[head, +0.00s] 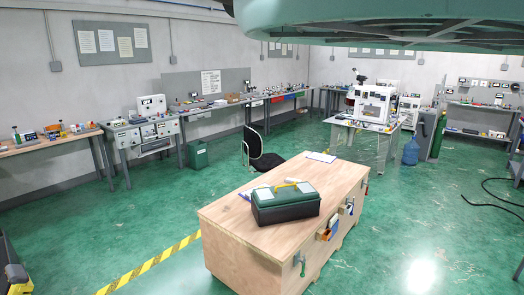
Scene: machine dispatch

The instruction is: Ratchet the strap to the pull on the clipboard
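A flat board with white paper (321,157), which looks like a clipboard, lies at the far end of the wooden workbench (228,215). Another flat item with a blue edge (245,195) lies partly hidden behind the toolbox; I cannot tell if it is a clipboard. I cannot make out a strap, a ratchet or a pull. My gripper is not in view.
A dark green toolbox (286,206) with a yellow handle stands on the workbench. A black chair (262,155) is behind it. Benches with equipment line the walls. A black hose (490,203) lies at right. Green floor (400,230) right of the workbench is clear.

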